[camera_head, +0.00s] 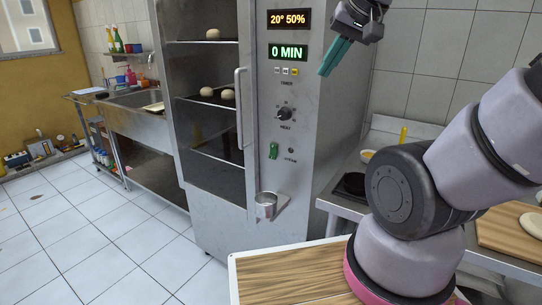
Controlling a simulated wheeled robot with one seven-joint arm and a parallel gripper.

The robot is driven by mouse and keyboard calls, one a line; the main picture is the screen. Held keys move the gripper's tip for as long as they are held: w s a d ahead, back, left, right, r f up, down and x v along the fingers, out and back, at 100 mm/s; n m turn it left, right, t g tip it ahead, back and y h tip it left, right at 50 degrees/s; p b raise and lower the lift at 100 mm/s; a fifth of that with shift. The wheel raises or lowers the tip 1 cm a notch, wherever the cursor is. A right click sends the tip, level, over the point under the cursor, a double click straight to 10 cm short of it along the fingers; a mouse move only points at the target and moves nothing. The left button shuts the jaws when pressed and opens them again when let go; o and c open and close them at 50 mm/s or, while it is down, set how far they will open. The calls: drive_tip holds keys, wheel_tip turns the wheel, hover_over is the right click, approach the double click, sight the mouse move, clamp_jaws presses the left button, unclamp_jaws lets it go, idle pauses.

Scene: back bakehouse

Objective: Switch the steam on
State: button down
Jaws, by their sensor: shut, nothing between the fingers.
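The tall steel cabinet (215,215) stands at the centre. Its control panel has a green toggle-like switch (273,151) low down, and a small dark round lamp or button (291,150) sits to its right. The small label below that is too blurred to read surely. Above is a dark rotary knob (284,114). The upper display (288,19) reads 20° 50% and the lower display (288,52) reads 0 MIN. My gripper (326,73) has green fingers, shut and empty. It is up and right of the switch, apart from it.
A vertical door handle (241,108) stands out left of the panel. A metal cup (266,205) sits on a small bracket below the switch. Dough pieces (206,92) lie on shelves behind glass. A counter with a dark pan (351,184) is at right. Tiled floor (90,235) is clear at left.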

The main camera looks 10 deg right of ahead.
sight(270, 156)
drive_tip(key=w+a+f+n+h, duration=0.1)
drive_tip(key=w+a+f+n, duration=0.2)
drive_tip(key=w+f, duration=0.3)
drive_tip(key=w+a+f+n+h, duration=0.1)
drive_tip(key=w+a+f+n, duration=0.3)
drive_tip(key=w+f, duration=0.3)
drive_tip(key=w+a+f+n+h, duration=0.1)
drive_tip(key=w+a+f+n, duration=0.2)
drive_tip(key=f, duration=1)
drive_tip(key=shift+w+a+n, duration=0.2)
drive_tip(key=shift+w+n, duration=0.4)
drive_tip(key=shift+w, duration=1.2)
drive_tip(key=shift+w+f, duration=0.1)
drive_tip(key=shift+f, duration=0.1)
drive_tip(key=shift+w+d+f, duration=0.55)
drive_tip(key=shift+w+f, duration=0.85)
drive_tip(key=shift+f, duration=0.05)
drive_tip(key=shift+w+d+f, duration=0.55)
drive_tip(key=shift+w+f, duration=0.8)
drive_tip(key=shift+f, duration=0.1)
drive_tip(key=shift+w+d+f, duration=0.55)
drive_tip(key=shift+w+f, duration=0.85)
drive_tip(key=shift+f, duration=0.05)
